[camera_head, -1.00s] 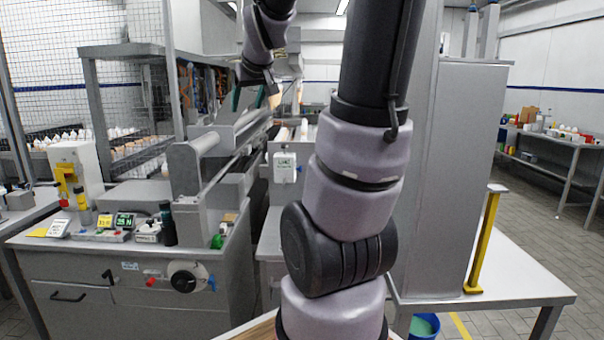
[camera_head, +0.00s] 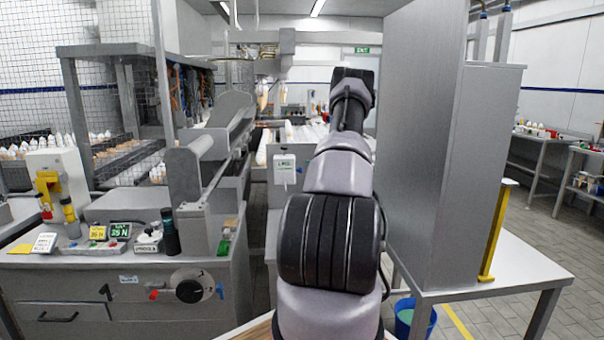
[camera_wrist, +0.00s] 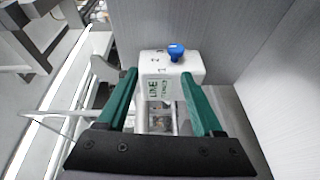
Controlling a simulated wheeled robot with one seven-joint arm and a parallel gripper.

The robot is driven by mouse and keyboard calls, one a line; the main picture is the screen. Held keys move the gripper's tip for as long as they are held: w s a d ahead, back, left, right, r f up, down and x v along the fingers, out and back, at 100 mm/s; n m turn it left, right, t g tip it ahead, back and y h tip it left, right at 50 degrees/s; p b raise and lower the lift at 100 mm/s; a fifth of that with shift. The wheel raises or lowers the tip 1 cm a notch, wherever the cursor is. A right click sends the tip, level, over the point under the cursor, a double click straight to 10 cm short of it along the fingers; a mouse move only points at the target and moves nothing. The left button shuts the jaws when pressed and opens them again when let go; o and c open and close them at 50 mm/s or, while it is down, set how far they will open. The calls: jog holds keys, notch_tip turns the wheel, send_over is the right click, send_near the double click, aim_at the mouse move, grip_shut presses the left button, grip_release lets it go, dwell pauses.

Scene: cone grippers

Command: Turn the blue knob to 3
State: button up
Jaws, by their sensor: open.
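The blue knob (camera_wrist: 176,52) sits on top of a white box (camera_wrist: 171,66) with green lettering in the wrist view. Dark numerals are marked on the box top around the knob; a 1 and a 2 can be made out, but I cannot read a 3. My gripper (camera_wrist: 158,75) is open, its two green fingers apart and empty, with the box beyond the fingertips. The knob is slightly right of the middle between them. In the head view a similar lettered white box (camera_head: 284,169) shows left of my arm; no knob can be made out on it, and my gripper is hidden.
A tall grey cabinet (camera_head: 428,150) stands close to the right of my arm. A grey machine cabinet (camera_head: 60,285) with a dial (camera_head: 190,290) is at the left. A white table (camera_head: 530,265), a yellow post (camera_head: 497,232) and a blue bucket (camera_head: 405,318) are at the right.

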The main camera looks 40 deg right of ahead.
aim_at(299, 170)
jog(key=w+d+f+n, duration=0.1)
jog(key=w+d+f, duration=0.1)
jog(key=w, duration=0.7)
jog(key=shift+d+f+t+y, duration=0.3)
jog(key=shift+d+f+t, duration=0.1)
jog(key=shift+f, duration=0.3)
grip_shut()
